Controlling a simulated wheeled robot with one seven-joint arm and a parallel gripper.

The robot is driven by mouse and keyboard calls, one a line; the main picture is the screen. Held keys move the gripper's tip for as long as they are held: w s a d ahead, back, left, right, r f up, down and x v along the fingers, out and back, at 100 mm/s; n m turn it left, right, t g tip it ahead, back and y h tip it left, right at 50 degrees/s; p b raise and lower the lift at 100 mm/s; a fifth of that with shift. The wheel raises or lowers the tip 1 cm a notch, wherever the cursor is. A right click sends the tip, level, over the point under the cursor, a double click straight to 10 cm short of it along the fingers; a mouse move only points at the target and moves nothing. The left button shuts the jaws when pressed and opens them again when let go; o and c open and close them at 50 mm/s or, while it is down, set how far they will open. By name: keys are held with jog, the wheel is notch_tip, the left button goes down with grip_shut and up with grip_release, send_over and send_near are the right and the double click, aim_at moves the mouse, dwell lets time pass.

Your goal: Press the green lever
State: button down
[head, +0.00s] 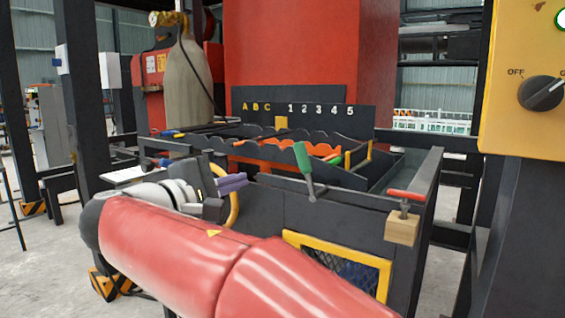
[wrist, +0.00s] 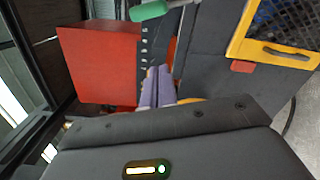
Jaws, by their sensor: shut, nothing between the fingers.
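The green lever (head: 303,158) stands on the dark cage's front side in the head view, with a green grip on a thin metal rod that slants down to the right. Its green grip also shows at the top edge of the wrist view (wrist: 149,10), partly cut off. My gripper (head: 240,182) has purple fingers and is left of the lever and a little lower, apart from it. In the wrist view the fingers (wrist: 157,82) lie side by side, shut and empty.
Right of the lever, a red handle (head: 406,194) sits above a wooden block (head: 402,229). A yellow-framed mesh panel (head: 290,238) is below. Orange wavy racks (head: 280,152) and a lettered, numbered board (head: 362,118) stand behind. A yellow box with an OFF knob (head: 541,93) is at right.

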jog(key=shift+s+a+r, duration=0.1)
jog(key=shift+a+r, duration=0.15)
jog(key=shift+a, duration=0.2)
jog(key=w+d+r, duration=0.1)
jog(key=w+d, duration=0.6)
jog(key=d, duration=0.2)
jog(key=shift+w+r+p, duration=0.15)
jog(key=shift+r+p, duration=0.05)
jog(key=shift+p, duration=0.25)
